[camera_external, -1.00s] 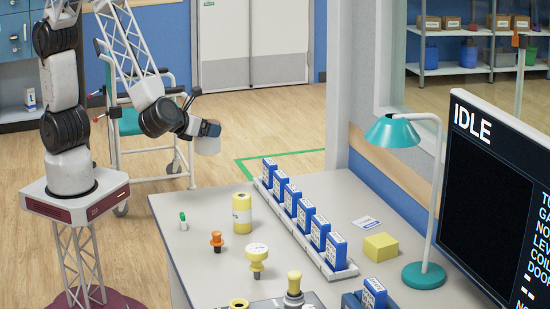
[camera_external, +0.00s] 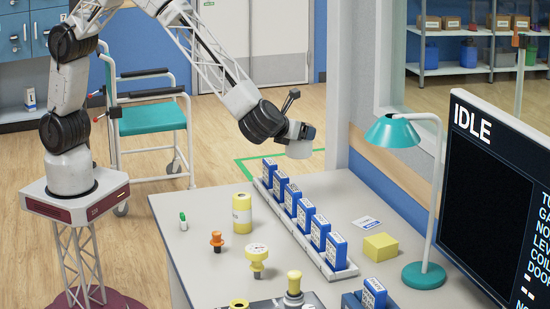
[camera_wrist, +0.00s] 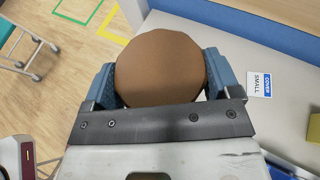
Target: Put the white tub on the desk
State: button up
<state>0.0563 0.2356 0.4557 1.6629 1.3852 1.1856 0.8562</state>
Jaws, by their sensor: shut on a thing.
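The white tub (camera_external: 299,150) is held in the air in my gripper (camera_external: 302,132), above the far end of the desk (camera_external: 200,265). It looks upright in the external view. In the wrist view its round brown top (camera_wrist: 160,66) sits between the two blue fingers of my gripper (camera_wrist: 160,80), which are shut on its sides. The tub's lower part is hidden there. The desk's pale top (camera_wrist: 285,125) shows to the right of the tub in the wrist view.
A row of blue boxes (camera_external: 304,218) in a white rack runs along the desk, near the tub. A yellow cylinder (camera_external: 242,213), yellow block (camera_external: 381,247), flat card (camera_external: 366,223) and teal lamp (camera_external: 424,276) also stand or lie there. Bare desk shows behind the yellow cylinder.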

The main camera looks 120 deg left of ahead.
jog(key=w+a+f, duration=0.1)
jog(key=w+a, duration=0.7)
jog(key=w, duration=0.2)
jog(key=shift+n+g, duration=0.3)
jog(key=shift+w+f, duration=0.1)
jog(key=shift+f, duration=2.55)
jog(key=shift+f, duration=0.15)
jog(key=shift+f, duration=3)
jog(key=shift+f, duration=1.9)
jog(key=shift+f, duration=0.15)
